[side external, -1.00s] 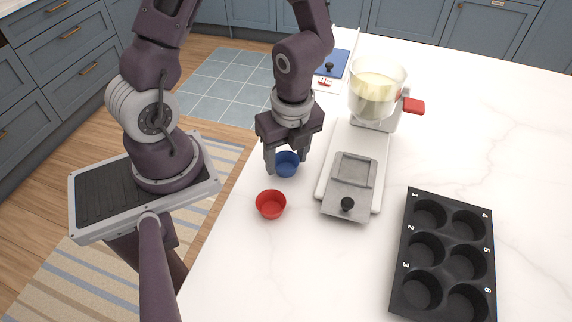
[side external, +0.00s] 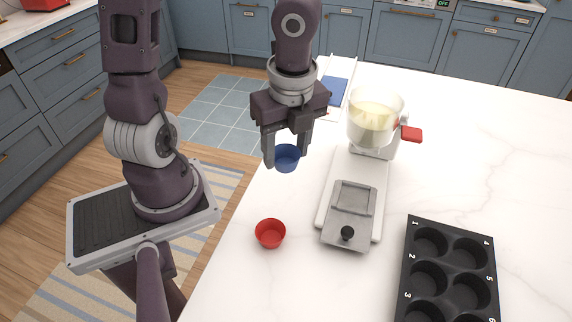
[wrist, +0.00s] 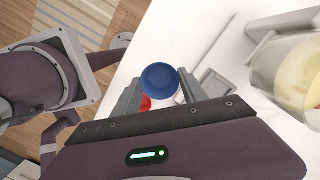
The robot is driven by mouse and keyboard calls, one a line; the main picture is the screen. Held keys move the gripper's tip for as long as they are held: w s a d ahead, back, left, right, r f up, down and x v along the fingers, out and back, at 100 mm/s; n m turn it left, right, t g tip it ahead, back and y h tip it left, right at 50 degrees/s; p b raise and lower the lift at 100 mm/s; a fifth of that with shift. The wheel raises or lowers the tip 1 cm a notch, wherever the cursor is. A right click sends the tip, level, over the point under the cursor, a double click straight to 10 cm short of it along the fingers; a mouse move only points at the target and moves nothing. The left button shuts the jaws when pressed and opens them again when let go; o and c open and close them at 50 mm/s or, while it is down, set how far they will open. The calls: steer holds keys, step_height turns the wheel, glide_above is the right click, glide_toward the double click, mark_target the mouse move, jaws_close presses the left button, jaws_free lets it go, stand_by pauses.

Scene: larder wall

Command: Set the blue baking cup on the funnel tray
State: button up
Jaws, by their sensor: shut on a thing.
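The blue baking cup (side external: 287,159) is held between the fingers of my gripper (side external: 287,156), which is shut on it. It looks upright and raised above the white counter, left of the white funnel machine. In the wrist view the blue cup (wrist: 160,80) sits between the two fingertips. The funnel tray (side external: 349,208) is a grey metal plate with a square recess and a black knob, on the machine's white base (side external: 327,192). It lies right of and nearer than my gripper and appears empty. The tray also shows partly in the wrist view (wrist: 216,84).
A red baking cup (side external: 270,233) stands on the counter left of the tray. The clear funnel (side external: 374,118) with pale batter and a red handle (side external: 411,134) rises behind the tray. A black muffin tin (side external: 450,268) lies at right. A blue-and-white board (side external: 336,92) lies behind.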

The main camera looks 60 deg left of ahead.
steer(key=shift+r, duration=1.6)
steer(key=shift+s+a+r, duration=0.1)
steer(key=shift+r, duration=0.7)
step_height(320, 180, up, 16)
glide_above(353, 197)
step_height(353, 197, down, 17)
steer(key=shift+d+f, duration=0.15)
steer(key=shift+f, duration=2.5)
steer(key=shift+d+f, duration=0.1)
steer(key=shift+f, duration=2.55)
